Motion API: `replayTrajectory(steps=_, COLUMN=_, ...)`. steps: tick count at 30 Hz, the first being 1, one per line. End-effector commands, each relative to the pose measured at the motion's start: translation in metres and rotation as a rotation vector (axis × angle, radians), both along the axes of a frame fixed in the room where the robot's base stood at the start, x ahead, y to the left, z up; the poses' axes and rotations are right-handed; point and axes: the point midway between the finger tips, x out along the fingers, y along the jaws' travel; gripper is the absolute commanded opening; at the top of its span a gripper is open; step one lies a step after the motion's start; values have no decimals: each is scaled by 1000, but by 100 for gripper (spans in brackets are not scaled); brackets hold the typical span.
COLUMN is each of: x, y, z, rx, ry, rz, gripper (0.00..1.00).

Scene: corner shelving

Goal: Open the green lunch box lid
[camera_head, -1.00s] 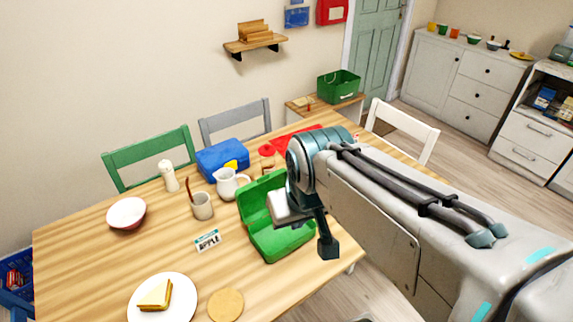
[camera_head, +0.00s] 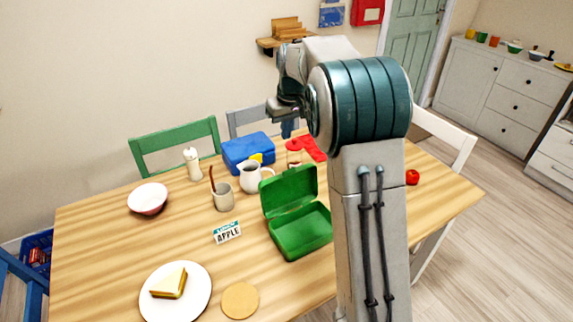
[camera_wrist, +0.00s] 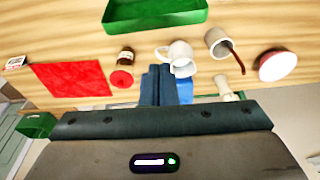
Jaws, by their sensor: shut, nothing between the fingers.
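The green lunch box (camera_head: 302,232) sits on the wooden table with its lid (camera_head: 290,188) raised and its empty inside showing. Its right end is partly hidden behind my arm in the head view. Part of the box also shows at the top of the wrist view (camera_wrist: 155,12). My gripper (camera_head: 285,112) is raised above the far side of the table, well clear of the box. Its fingers (camera_wrist: 165,85) are together with nothing between them in the wrist view.
A blue lunch box (camera_head: 247,153), a white jug (camera_head: 250,178), a cup with a spoon (camera_head: 223,197) and a jar (camera_head: 294,157) stand behind the green box. A red cloth (camera_wrist: 70,80) lies near the jar.

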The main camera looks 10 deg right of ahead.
Motion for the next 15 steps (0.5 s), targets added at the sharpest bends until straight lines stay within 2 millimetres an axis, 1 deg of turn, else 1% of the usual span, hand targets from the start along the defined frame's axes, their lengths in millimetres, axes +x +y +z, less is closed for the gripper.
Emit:
replayTrajectory(steps=1, x=12, y=1, z=-13, rx=-3, ry=6, rz=12, gripper=0)
replayTrajectory(steps=3, x=24, y=1, z=-23, rx=-6, ry=13, rz=25, gripper=0)
replayTrajectory(steps=6, x=35, y=2, z=-32, rx=-9, ry=17, rz=40, gripper=0)
replayTrajectory(steps=11, x=41, y=2, z=-42, rx=-10, ry=21, rz=47, gripper=0)
replayTrajectory(steps=15, x=43, y=3, z=-60, rx=-10, ry=23, rz=46, gripper=0)
